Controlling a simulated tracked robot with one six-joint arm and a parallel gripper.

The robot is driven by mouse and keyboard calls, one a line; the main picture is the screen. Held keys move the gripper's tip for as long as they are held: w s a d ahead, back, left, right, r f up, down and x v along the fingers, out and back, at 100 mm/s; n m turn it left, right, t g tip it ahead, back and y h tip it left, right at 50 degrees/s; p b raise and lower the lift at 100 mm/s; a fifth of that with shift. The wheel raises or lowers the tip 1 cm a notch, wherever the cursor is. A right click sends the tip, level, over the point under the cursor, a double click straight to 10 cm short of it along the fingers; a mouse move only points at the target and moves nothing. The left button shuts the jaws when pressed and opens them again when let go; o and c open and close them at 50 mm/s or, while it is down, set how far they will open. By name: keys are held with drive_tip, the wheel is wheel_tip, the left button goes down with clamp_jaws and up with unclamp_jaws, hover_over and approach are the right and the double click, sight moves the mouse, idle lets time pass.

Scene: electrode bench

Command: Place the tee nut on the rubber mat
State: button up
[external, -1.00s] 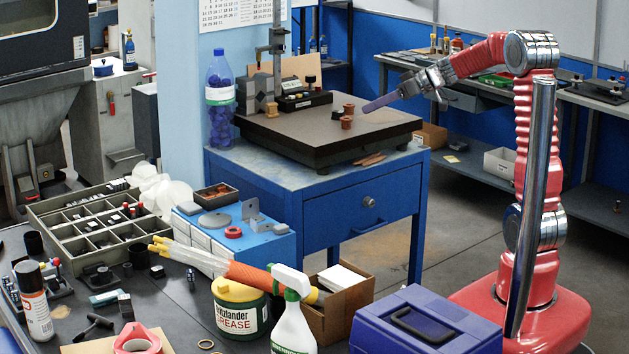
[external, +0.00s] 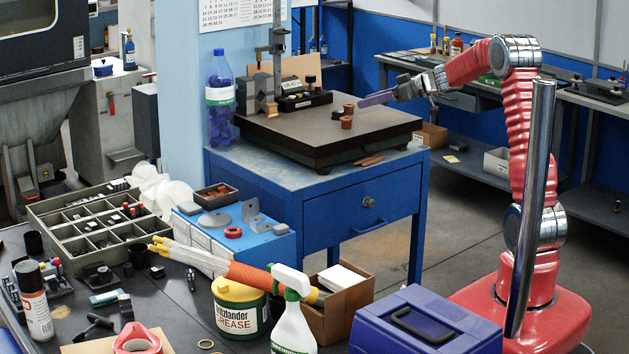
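My gripper (external: 416,87) is above the right part of the dark plate on the blue bench, pointing left. It appears shut on a flat purple-grey bar (external: 378,98), whose free end reaches left, near small copper-coloured pieces. One copper-coloured piece (external: 346,122) and another (external: 348,108) stand on the plate, with a small dark piece (external: 337,115) beside them. I cannot tell which small part, if any, is the tee nut. No rubber mat can be told for certain.
The dark plate (external: 290,138) rests on the blue bench (external: 330,218); its front is mostly clear. A height gauge (external: 277,60) and blue bottle (external: 220,100) stand at its left. A divided tray (external: 95,232), grease tub (external: 240,305) and blue toolbox (external: 425,325) fill the foreground.

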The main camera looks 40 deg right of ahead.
sight(335, 111)
drive_tip(key=shift+x, duration=2.95)
drive_tip(key=shift+a+f, duration=0.1)
drive_tip(key=shift+x, duration=2.55)
drive_tip(key=shift+s+f, duration=0.1)
drive_tip(key=shift+f, duration=0.05)
clamp_jaws()
drive_tip(key=shift+r, duration=1.35)
drive_tip(key=s+d, duration=0.3)
drive_tip(key=s, duration=0.5)
drive_tip(key=s+d, duration=0.4)
drive_tip(key=s, duration=0.4)
drive_tip(key=shift+d+r, duration=0.3)
drive_tip(key=shift+r, duration=0.1)
